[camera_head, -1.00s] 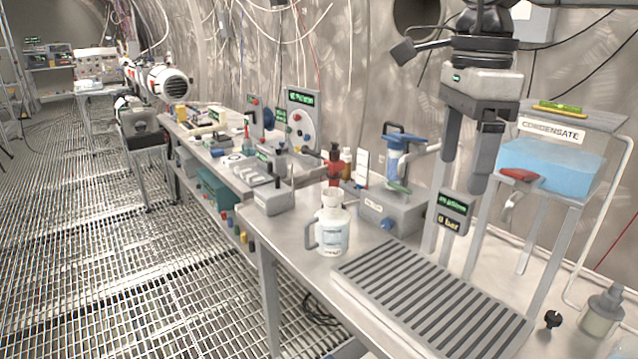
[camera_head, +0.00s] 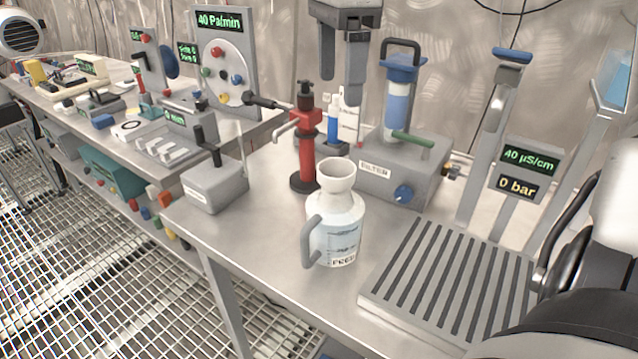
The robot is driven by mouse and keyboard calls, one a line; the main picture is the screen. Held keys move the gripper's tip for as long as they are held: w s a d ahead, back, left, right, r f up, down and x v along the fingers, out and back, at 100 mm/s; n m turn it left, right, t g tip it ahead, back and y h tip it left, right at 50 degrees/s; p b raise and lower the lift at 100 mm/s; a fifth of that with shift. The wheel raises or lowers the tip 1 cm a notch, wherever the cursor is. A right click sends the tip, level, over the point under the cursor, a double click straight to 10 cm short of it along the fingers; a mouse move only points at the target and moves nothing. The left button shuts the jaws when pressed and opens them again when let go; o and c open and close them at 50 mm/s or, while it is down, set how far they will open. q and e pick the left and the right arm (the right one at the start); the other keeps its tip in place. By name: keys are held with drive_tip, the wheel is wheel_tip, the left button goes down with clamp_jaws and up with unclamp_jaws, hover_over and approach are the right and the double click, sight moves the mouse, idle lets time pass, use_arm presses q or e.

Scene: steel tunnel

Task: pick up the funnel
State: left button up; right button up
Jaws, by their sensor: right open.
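A white flared piece that looks like the funnel (camera_head: 336,174) sits upright in the mouth of a white jug (camera_head: 339,228) with a grey handle and a printed label. The jug stands on the steel bench, left of the slatted grey tray. Whether the flared piece is separate from the jug is hard to tell. My right gripper (camera_head: 342,78) hangs at the top of the head view, fingers down, open and empty. In the picture it is above the funnel and apart from it. My left gripper is not in view.
A red hand pump (camera_head: 305,145) and a filter unit (camera_head: 388,168) with a blue-topped cylinder stand behind the jug. A grey box with a lever (camera_head: 215,186) is to its left. The slatted tray (camera_head: 450,283) lies to its right. Bare bench shows in front left of the jug.

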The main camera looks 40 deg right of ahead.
sight(336, 167)
wheel_tip(336, 167, down, 11)
drive_tip(key=shift+w+b, duration=0.15)
drive_tip(key=shift+b, duration=0.4)
drive_tip(key=shift+s+a+f, duration=0.1)
drive_tip(key=shift+s+f, duration=0.05)
drive_tip(key=shift+f, duration=1.25)
drive_tip(key=shift+s+f, duration=0.15)
drive_tip(key=shift+f, duration=1.2)
drive_tip(key=c, duration=1)
